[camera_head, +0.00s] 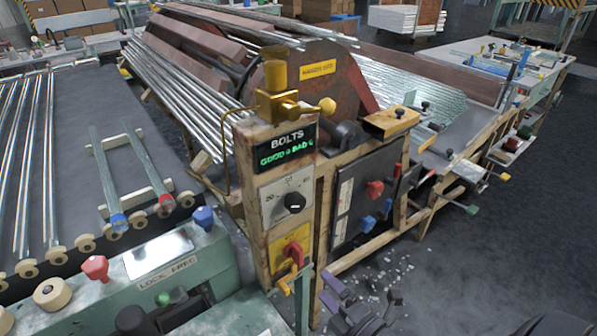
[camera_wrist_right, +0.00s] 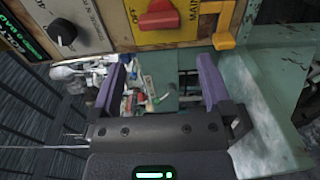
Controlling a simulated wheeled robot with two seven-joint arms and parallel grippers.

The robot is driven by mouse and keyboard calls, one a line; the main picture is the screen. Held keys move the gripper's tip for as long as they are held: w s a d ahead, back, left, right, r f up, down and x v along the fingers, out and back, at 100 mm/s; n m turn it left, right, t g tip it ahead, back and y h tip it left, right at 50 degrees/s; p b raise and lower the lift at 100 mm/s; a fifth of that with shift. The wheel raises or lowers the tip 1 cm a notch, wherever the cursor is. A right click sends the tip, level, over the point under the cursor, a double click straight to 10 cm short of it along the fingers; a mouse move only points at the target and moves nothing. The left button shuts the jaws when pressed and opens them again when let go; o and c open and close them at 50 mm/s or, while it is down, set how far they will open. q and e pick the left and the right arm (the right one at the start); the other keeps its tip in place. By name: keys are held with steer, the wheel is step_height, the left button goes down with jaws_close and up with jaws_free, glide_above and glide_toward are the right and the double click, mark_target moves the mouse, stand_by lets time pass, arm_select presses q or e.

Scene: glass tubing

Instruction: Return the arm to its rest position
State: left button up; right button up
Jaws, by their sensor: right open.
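My right gripper (camera_head: 328,288) is at the lower middle of the head view, in front of the wooden control post (camera_head: 262,200) and low beside it. In the right wrist view the two purple fingers of this gripper (camera_wrist_right: 165,68) stand well apart with nothing between them. The post carries a BOLTS display (camera_head: 284,147), a black dial (camera_head: 294,202) and a yellow plate with a red-orange handle (camera_head: 292,258). In the right wrist view a red switch (camera_wrist_right: 160,16) and a yellow handle (camera_wrist_right: 235,22) show just beyond the fingertips. My left gripper is not in view.
A teal console (camera_head: 195,265) fills the lower left. A rack of glass rods (camera_head: 190,95) and a large drum (camera_head: 320,75) stand behind the post. A dark panel with red and blue knobs (camera_head: 352,205) is to its right. Open floor (camera_head: 500,250) lies at the right, with small shards near the gripper.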

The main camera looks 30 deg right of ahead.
steer(key=s+a+f+m+g, duration=0.1)
steer(key=s+f+m+g, duration=0.2)
steer(key=f, duration=0.3)
steer(key=s+a+f+m+g+h, duration=0.1)
steer(key=s+f+m+g, duration=0.15)
steer(key=f, duration=0.25)
steer(key=s+a+f+m+g, duration=0.1)
steer(key=s+f+m+g, duration=0.15)
steer(key=f, duration=0.35)
steer(key=s+a+f+m+g, duration=0.1)
steer(key=s+f+m+g, duration=0.3)
steer(key=s, duration=0.7)
steer(key=s+a+f+m+g, duration=0.1)
steer(key=s+f+m+g, duration=0.3)
steer(key=s, duration=0.7)
step_height(320, 180, down, 2)
steer(key=shift+s+a+f+g+h, duration=0.1)
steer(key=shift+s+a+g+h, duration=0.2)
steer(key=shift+g, duration=0.7)
steer(key=shift+s+d, duration=0.1)
